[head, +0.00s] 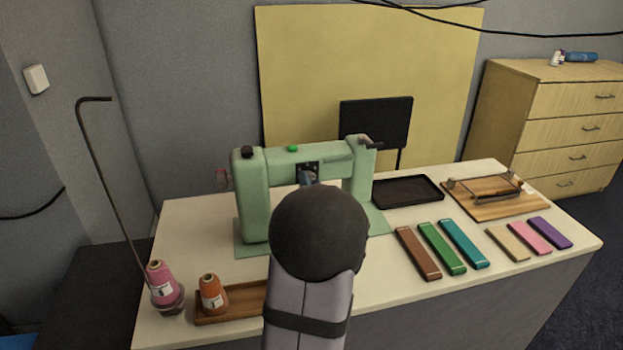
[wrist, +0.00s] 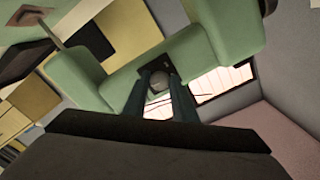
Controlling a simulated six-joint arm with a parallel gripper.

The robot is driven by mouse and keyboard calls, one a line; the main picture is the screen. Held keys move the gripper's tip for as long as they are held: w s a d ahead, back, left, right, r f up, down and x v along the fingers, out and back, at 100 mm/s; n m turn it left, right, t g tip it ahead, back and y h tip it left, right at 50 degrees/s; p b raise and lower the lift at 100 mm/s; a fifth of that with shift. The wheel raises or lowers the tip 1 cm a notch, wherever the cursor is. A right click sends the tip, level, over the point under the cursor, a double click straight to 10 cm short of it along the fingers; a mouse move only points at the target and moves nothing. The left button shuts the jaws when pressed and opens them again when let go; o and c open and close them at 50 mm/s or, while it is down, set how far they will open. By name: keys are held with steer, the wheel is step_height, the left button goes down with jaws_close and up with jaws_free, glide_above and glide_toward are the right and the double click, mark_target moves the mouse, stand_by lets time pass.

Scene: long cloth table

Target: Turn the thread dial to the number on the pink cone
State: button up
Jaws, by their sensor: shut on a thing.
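The green sewing machine (head: 254,198) stands on the long table. Its thread dial is a small grey round knob (wrist: 159,82) on a dark plate on the machine's front, seen in the wrist view. My gripper (wrist: 159,88) is shut on the dial, one finger on each side. In the head view my gripper (head: 308,178) meets the dark plate, and my arm hides most of it. The pink cone (head: 160,276) stands upright at the table's left front, with a white label. The number on the label is too small to read, and so is the dial's setting.
An orange cone (head: 211,293) stands on a wooden tray (head: 243,299) beside the pink one. A tall bent rod (head: 115,185) rises at the left. A black tray (head: 407,191), several coloured bars (head: 442,248) and a wooden board (head: 480,207) lie to the right.

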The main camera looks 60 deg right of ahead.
steer(key=shift+m+p, duration=0.95)
steer(key=shift+m, duration=1.05)
steer(key=o, duration=1)
steer(key=shift+a, duration=0.1)
steer(key=b+v, duration=0.1)
steer(key=v, duration=0.6)
steer(key=shift+s+a, duration=0.1)
steer(key=shift+s, duration=0.05)
